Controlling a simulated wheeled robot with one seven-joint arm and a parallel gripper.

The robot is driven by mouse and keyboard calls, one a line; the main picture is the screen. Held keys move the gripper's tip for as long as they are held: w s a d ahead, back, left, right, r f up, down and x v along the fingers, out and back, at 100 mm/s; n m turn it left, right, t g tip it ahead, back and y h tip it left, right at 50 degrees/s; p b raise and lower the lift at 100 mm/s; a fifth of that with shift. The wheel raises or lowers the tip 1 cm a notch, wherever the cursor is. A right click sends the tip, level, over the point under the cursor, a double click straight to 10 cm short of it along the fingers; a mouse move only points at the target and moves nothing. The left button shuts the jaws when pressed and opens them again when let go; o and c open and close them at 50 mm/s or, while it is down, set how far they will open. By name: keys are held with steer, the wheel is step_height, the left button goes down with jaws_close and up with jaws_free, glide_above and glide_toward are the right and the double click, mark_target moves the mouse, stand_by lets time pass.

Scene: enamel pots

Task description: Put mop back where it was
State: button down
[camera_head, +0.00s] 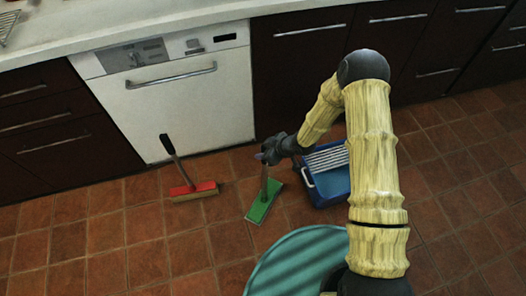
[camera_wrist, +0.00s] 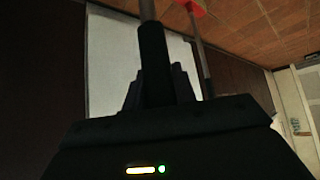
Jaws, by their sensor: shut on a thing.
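The mop with a flat green head (camera_head: 264,201) and a thin handle stands upright, with its head at or just above the tiled floor; I cannot tell if it touches. My gripper (camera_head: 269,151) is shut around the top of its handle. In the wrist view the dark grip of the mop handle (camera_wrist: 155,62) runs up between the fingers of my gripper (camera_wrist: 157,92). A red-headed brush (camera_head: 194,189) stands to the left with its dark handle tilted. A blue bucket (camera_head: 334,185) with a striped white insert stands right of the mop.
A white dishwasher (camera_head: 190,105) and dark cabinets (camera_head: 58,130) line the back under a pale counter (camera_head: 150,18). The tiled floor at left is clear. A teal round surface (camera_head: 295,262) is at the bottom, in front of the mop.

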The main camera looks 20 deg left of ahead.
steer(key=shift+f, duration=0.1)
steer(key=c, duration=1.1)
jaws_free()
steer(key=p+v, duration=0.2)
steer(key=v, duration=1)
steer(key=shift+s+p, duration=0.1)
steer(key=shift+p, duration=0.3)
